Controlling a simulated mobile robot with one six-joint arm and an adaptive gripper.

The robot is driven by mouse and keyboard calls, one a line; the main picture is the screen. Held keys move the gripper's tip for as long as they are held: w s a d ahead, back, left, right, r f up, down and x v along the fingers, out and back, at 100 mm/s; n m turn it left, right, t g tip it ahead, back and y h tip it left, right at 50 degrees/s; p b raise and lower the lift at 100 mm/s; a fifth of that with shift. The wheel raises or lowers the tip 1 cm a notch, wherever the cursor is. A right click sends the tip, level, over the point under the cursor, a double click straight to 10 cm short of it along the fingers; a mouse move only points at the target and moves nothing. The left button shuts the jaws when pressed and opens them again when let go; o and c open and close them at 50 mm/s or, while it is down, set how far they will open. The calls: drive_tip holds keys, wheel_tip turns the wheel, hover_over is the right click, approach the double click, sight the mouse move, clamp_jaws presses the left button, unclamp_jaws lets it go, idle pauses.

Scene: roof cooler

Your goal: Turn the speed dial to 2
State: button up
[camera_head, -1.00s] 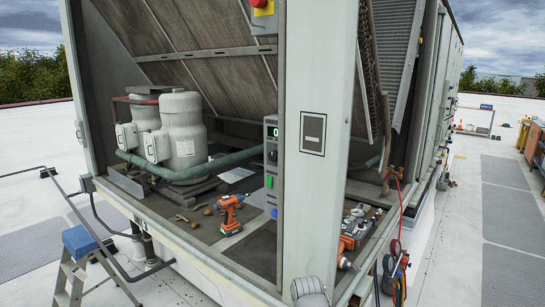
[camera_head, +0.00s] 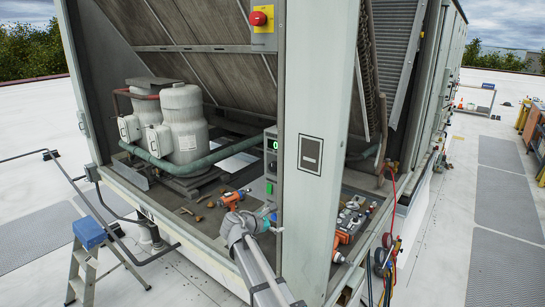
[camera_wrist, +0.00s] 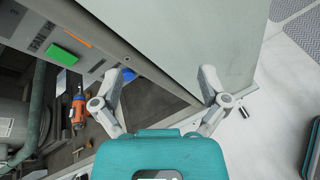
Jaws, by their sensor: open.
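The narrow grey control panel (camera_head: 270,172) stands beside the pale corner post in the head view. Its lit green display (camera_head: 274,144) seems to read 0. A dark knob (camera_head: 271,159) sits just below, too small to read its setting. Lower is a green button (camera_head: 269,188). My gripper (camera_wrist: 168,72) is open and empty in the wrist view, its two fingers spread before the post. In the head view it is low in front of the panel, below the knob. The green button also shows in the wrist view (camera_wrist: 62,55); I cannot make out the knob there.
The corner post (camera_head: 309,140) stands just right of the panel. An orange drill (camera_head: 231,198) lies on the unit's floor behind my arm. A tray of tools (camera_head: 352,218) is right of the post. A red emergency switch (camera_head: 260,18) is above. Open roof lies to the right.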

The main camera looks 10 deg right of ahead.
sight(272, 168)
drive_tip(key=w+a+r+n+t+h+p, duration=0.1)
drive_tip(key=w+a+r+n+t+p, duration=0.3)
drive_tip(key=a+r, duration=0.5)
wheel_tip(272, 168, up, 3)
drive_tip(key=w+n, duration=0.2)
drive_tip(key=n, duration=0.1)
drive_tip(key=shift+w+n+t, duration=0.2)
drive_tip(key=shift+n+t, duration=0.1)
drive_tip(key=shift+t, duration=0.1)
drive_tip(key=shift+d, duration=0.1)
drive_tip(key=x, duration=1.3)
drive_tip(key=shift+w+d+r, duration=0.1)
drive_tip(key=shift+w+d, duration=0.1)
drive_tip(key=shift+d, duration=0.15)
drive_tip(key=c, duration=1.2)
drive_tip(key=shift+o, duration=0.2)
